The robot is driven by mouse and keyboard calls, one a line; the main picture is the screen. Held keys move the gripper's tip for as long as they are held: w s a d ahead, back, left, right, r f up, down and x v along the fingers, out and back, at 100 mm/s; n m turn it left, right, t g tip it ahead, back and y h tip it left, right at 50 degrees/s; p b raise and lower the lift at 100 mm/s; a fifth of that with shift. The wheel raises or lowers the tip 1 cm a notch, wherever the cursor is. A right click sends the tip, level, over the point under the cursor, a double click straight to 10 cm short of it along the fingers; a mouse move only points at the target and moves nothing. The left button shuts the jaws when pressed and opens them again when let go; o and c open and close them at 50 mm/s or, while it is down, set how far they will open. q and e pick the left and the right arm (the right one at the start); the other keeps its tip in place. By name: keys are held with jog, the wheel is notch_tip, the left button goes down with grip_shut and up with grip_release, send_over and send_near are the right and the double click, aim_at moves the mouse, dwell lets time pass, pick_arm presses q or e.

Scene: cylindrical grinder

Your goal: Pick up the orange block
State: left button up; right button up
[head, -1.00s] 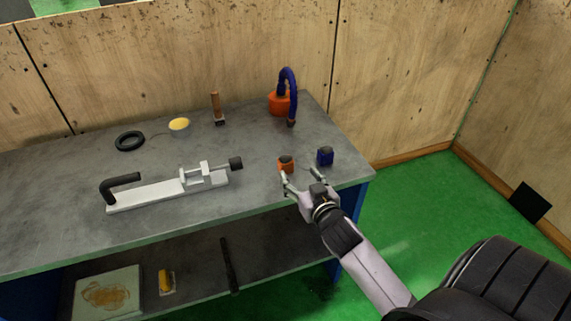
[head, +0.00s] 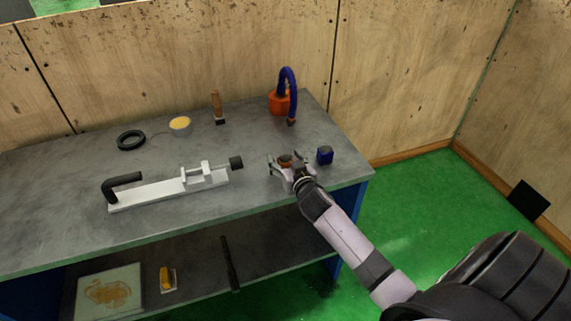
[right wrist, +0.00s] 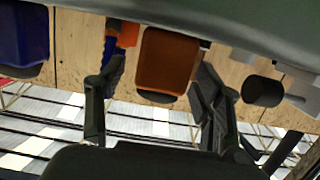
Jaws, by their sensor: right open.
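The orange block (head: 284,158) stands on the grey workbench (head: 240,200) near its right end, partly hidden by my right gripper (head: 288,162). My right gripper is open, with one finger on each side of the block in the head view. In the right wrist view the orange block (right wrist: 168,60) shows between the two spread fingers of the gripper (right wrist: 153,88), with a gap visible on its left. I cannot tell whether the right finger touches it. My left gripper is not in view.
A dark blue block (head: 325,156) stands just right of the gripper. A blue hose on an orange base (head: 279,103), a brush (head: 217,108), a yellow-topped tin (head: 180,125) and a black ring (head: 130,140) stand behind.

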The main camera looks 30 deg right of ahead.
jog(key=shift+c, duration=0.5)
jog(key=c, duration=1.2)
jog(key=shift+o, duration=0.2)
jog(key=shift+r, duration=0.1)
